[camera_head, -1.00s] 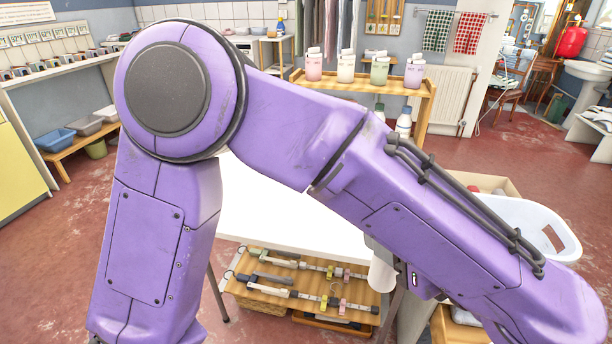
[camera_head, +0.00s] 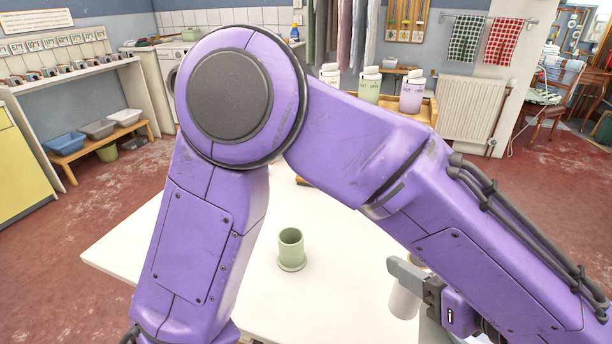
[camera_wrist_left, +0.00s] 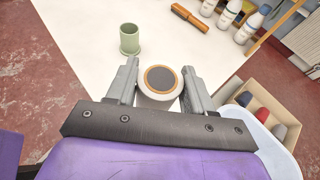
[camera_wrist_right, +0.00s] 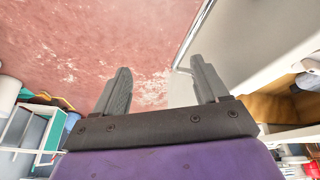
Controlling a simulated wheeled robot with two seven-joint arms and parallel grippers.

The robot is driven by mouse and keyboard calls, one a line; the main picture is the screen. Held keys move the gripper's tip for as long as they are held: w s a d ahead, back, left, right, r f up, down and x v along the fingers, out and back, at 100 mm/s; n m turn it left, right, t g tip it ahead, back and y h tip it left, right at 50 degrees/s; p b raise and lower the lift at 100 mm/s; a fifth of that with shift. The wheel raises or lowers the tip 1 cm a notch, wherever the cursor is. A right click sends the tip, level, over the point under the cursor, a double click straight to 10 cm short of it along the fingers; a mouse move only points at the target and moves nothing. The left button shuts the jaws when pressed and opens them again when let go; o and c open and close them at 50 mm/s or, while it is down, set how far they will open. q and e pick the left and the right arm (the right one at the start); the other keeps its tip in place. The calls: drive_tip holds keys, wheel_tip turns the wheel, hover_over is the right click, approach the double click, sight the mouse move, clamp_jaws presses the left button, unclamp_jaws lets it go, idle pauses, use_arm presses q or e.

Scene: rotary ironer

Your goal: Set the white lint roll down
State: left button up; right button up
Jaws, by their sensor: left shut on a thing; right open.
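The white lint roll (camera_head: 404,301) is in my left gripper (camera_head: 408,272), near the right side of the white table (camera_head: 330,308). In the left wrist view the roll (camera_wrist_left: 160,82) sits between both fingers, its round end with a brown ring and grey centre facing the camera. I cannot tell whether its lower end touches the table. A green cup-like holder on a round base (camera_head: 291,247) stands upright on the table, left of the roll and apart from it. My right gripper (camera_wrist_right: 160,88) is open and empty, over the red floor; it is not seen in the head view.
A brown brush (camera_wrist_left: 190,16) lies at the table's far side. A box with rolled items (camera_wrist_left: 268,115) and a pale blue tub (camera_wrist_left: 240,128) are to the right. The table between holder and roll is clear.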

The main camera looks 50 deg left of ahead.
use_arm(q)
drive_tip(key=shift+s, duration=0.3)
drive_tip(key=shift+s+a, duration=0.15)
drive_tip(key=shift+a, duration=0.25)
drive_tip(key=w+a+f+p, duration=0.1)
drive_tip(key=w+a+f, duration=0.6)
drive_tip(key=a+f, duration=0.4)
wheel_tip(320, 180, down, 2)
drive_tip(key=shift+w, duration=0.25)
drive_tip(key=o, duration=1.3)
drive_tip(key=v, duration=1.2)
drive_tip(key=shift+s+r, duration=0.1)
use_arm(e)
drive_tip(key=shift+s+r, duration=0.35)
